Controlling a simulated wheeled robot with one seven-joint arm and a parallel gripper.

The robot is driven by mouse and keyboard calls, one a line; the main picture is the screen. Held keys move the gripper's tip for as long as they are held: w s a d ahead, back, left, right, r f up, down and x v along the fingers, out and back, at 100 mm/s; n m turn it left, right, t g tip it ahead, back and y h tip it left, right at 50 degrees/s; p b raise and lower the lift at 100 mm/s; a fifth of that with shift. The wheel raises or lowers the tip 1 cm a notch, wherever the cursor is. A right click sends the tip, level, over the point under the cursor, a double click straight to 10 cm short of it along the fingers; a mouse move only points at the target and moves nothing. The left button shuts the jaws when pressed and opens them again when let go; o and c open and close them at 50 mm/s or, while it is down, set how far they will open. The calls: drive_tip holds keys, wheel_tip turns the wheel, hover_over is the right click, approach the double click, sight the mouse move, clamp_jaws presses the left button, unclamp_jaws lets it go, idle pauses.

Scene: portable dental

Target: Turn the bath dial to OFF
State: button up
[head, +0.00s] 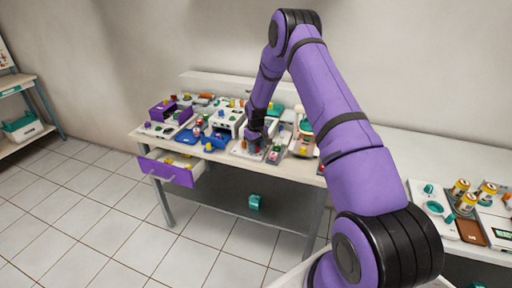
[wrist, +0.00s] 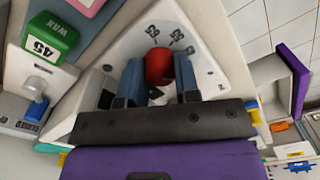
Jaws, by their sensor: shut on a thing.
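The bath dial (wrist: 158,64) is a round red knob on a white panel (wrist: 205,62) with dark number marks around it. In the wrist view, my gripper (wrist: 159,80) has one blue-grey finger on each side of the knob and is shut on it. The fingers and the gripper body hide the lower part of the dial, and I cannot read an OFF mark or tell the dial's setting. In the head view, my gripper (head: 256,139) is down at the middle of the crowded bench, and the dial is too small to make out clearly.
A green block marked WAX 45 (wrist: 49,37) stands left of the panel in the wrist view. In the head view, a purple-fronted drawer (head: 165,172) is pulled out at the bench's left front. Small items crowd around my gripper. Yellow-topped jars (head: 460,188) stand far right.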

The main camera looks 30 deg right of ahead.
drive_tip(key=shift+m, duration=1.6)
drive_tip(key=o, duration=0.9)
wheel_tip(320, 180, up, 11)
drive_tip(key=shift+f, duration=0.1)
